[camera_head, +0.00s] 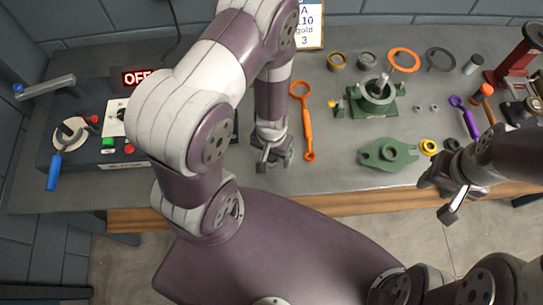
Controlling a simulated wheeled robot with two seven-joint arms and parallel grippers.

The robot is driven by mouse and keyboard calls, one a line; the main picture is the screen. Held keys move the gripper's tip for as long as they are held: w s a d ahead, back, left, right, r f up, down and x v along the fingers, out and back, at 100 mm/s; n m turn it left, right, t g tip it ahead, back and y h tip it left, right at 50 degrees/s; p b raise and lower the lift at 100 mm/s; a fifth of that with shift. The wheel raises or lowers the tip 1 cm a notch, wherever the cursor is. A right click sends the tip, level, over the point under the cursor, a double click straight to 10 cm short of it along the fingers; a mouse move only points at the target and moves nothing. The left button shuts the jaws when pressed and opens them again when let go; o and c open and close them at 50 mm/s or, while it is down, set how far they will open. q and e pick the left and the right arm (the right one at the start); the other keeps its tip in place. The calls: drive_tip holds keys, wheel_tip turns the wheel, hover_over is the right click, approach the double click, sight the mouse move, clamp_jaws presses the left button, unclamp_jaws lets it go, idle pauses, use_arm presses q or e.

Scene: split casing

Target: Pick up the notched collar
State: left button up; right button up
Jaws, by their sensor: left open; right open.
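Several ring-shaped parts lie on the grey bench, and none shows a clear notch at this size, so I cannot tell which is the notched collar. A small yellow ring (428,147) lies near the front right, beside a dark round part (452,144). My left gripper (272,163) is open and empty over the front middle of the bench, apart from the rings. My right gripper (438,200) is open and empty at the front edge, in front of the yellow ring.
A green flanged part (387,153) and a green fixture (374,99) stand right of centre. An orange wrench (307,125) lies beside my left gripper. A flat orange ring (404,59), a flat dark ring (440,59) and a red press (520,60) are behind.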

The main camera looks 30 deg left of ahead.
use_arm(q)
drive_tip(key=shift+d+f, duration=0.1)
drive_tip(key=shift+f, duration=0.05)
drive_tip(key=c, duration=1.1)
drive_tip(key=shift+c, duration=0.2)
